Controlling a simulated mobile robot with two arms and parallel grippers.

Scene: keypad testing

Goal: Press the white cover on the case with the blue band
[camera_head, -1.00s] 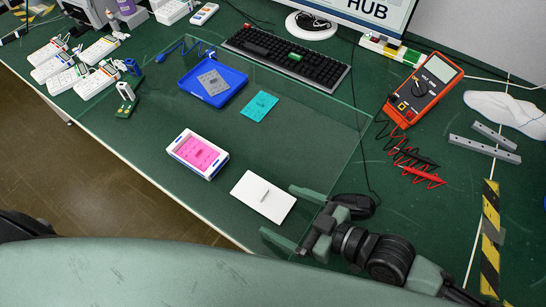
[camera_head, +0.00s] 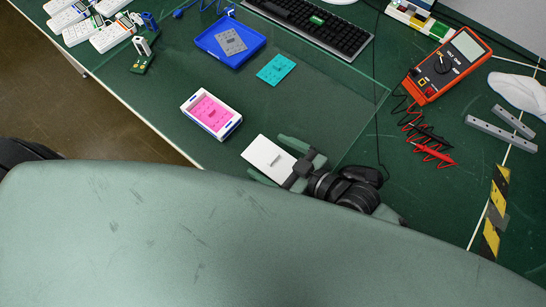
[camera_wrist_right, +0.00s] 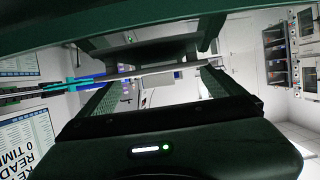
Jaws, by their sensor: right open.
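The white cover (camera_head: 261,153) is a flat plate with a small raised mark, beside the case on the green table. The case with the blue band (camera_head: 235,128) is white and holds a pink keypad sheet (camera_head: 208,109); its top is open. My right gripper (camera_head: 267,157) is open, with one finger along each side of the cover. I cannot tell if the fingers touch it. In the right wrist view, a thin pale edge (camera_wrist_right: 150,73) lies between the fingers, perhaps the cover seen edge-on. My left gripper is out of view.
A blue tray (camera_head: 205,43) with a grey keypad sheet stands behind the case, with a teal sheet (camera_head: 276,69) beside it. A red multimeter (camera_head: 447,65) with coiled leads and grey bars (camera_head: 500,133) lie to the right. Table between case and cover is clear.

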